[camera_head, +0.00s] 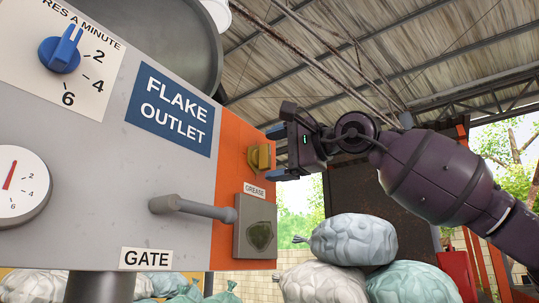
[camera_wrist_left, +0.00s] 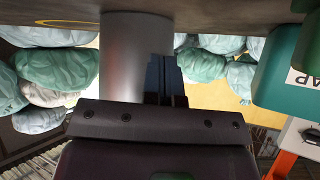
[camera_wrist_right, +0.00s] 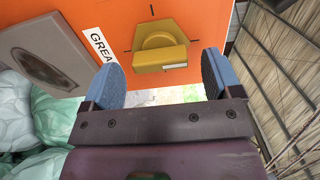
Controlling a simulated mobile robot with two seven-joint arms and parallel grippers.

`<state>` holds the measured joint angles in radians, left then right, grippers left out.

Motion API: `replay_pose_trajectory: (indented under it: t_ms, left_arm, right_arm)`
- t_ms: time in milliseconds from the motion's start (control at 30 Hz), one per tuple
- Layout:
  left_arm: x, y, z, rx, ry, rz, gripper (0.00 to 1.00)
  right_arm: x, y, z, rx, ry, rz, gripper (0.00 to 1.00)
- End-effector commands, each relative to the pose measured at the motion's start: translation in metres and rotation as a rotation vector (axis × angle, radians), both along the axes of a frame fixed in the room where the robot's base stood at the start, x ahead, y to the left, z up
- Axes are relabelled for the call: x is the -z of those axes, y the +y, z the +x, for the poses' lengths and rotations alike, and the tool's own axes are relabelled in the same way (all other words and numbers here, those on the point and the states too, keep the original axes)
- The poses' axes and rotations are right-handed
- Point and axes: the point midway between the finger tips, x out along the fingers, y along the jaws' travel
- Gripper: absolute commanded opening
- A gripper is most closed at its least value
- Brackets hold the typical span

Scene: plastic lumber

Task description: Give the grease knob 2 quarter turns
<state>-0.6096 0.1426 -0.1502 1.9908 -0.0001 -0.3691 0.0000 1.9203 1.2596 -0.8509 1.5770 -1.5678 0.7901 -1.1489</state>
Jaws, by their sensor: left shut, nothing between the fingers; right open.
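The grease knob (camera_head: 259,158) is yellow and sits on the orange side panel of the machine, above a "GREASE" label. In the right wrist view the knob (camera_wrist_right: 160,38) has a raised bar lying nearly level across it, with thin black marks around it. My right gripper (camera_head: 277,154) is open in front of the knob. In the right wrist view its two blue-padded fingers (camera_wrist_right: 162,72) stand left and right of the knob, apart from it. My left gripper (camera_wrist_left: 164,80) is shut and empty, away from the knob; the head view does not show it.
Below the knob is a grey plate (camera_head: 255,226) with a dark green emblem. A grey gate lever (camera_head: 193,208) sticks out left of it. A blue dial (camera_head: 60,54) is at upper left. Pale sacks (camera_head: 352,240) are piled behind, below my right arm.

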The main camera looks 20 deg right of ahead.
Motion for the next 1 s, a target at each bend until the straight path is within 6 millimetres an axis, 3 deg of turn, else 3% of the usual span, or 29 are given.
replay_pose_trajectory:
  t_ms: [200, 533, 833, 1000]
  left_arm:
    - [-0.004, -0.001, 0.004, 0.002, -0.009, 0.000, 0.00]
    - [-0.005, -0.001, 0.007, 0.004, -0.015, 0.000, 0.00]
    - [-0.005, -0.001, 0.007, 0.004, -0.014, 0.000, 0.00]
    - [-0.004, -0.001, 0.006, 0.002, -0.012, 0.000, 0.00]
  right_arm:
    - [0.000, 0.010, 0.012, 0.000, 0.000, 0.001, 0.84]
    - [0.000, 0.011, 0.014, 0.000, 0.000, 0.001, 0.82]
    - [0.000, 0.011, 0.014, 0.000, 0.000, 0.001, 0.37]
    - [0.000, 0.011, 0.014, 0.000, 0.003, 0.005, 0.35]
